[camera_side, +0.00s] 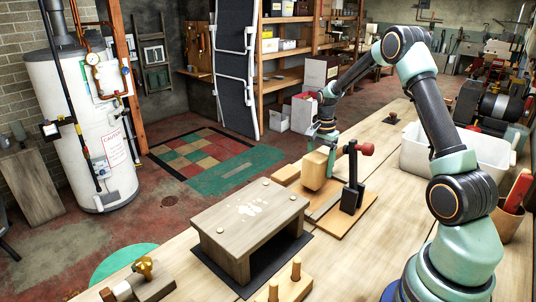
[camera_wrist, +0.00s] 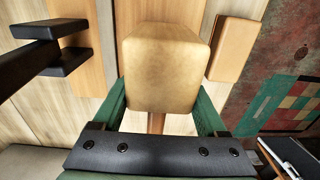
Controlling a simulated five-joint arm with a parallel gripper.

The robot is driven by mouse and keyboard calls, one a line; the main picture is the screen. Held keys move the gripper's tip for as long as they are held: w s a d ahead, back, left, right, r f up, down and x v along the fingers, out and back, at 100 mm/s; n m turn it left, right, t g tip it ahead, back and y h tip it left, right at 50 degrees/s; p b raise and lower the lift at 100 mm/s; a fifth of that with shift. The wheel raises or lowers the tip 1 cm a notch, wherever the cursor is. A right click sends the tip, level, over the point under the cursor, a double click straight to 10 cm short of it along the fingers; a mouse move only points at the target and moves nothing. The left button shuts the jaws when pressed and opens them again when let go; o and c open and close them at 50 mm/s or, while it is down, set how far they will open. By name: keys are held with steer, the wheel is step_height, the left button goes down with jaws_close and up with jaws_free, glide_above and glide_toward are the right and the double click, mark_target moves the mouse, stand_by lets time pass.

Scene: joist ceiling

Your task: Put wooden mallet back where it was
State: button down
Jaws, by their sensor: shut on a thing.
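The wooden mallet has a pale, blocky head (camera_side: 315,170) and a narrower brown handle (camera_wrist: 156,122). My gripper (camera_side: 323,143) is shut on the mallet, and the head shows just below it in the side view. A black upright holder (camera_side: 352,180) with a red end stands on a wooden base (camera_side: 345,218), to the right of the mallet. Its dark prongs (camera_wrist: 62,58) show at the left of the wrist view, apart from the head.
A low wooden bench (camera_side: 248,222) stands on a dark mat at the front. A block with pegs (camera_side: 284,289) is nearer. A wooden block (camera_side: 286,173) lies left of the mallet.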

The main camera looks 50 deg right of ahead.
steer(key=shift+f, duration=1.1)
jaws_free()
steer(key=shift+f, duration=0.1)
